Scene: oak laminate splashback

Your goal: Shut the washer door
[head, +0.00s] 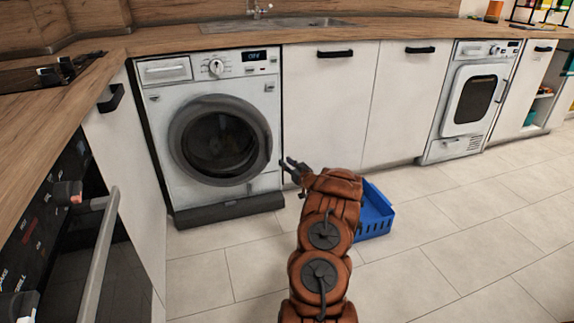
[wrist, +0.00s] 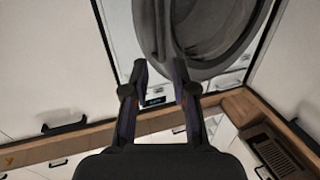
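The washer (head: 260,85) is the white front loader at left, with a round grey-rimmed door (head: 177,140) and dark glass. The door lies close to the washer's front; I cannot tell whether a small gap remains. In the wrist view, the door (wrist: 210,65) is large and close, just beyond my fingertips and to the right. My gripper (head: 287,165) is in front of the washer's right edge, right of the door and level with its lower part. In the wrist view, my gripper (wrist: 160,68) has its two fingers apart with nothing between them.
A blue crate (head: 378,222) sits on the floor behind my arm, right of the washer. White cabinets (head: 330,110) adjoin the washer. A second white machine (head: 448,125) with a squarish door stands farther right. An oven handle (head: 98,250) juts out at left. The floor before the washer is clear.

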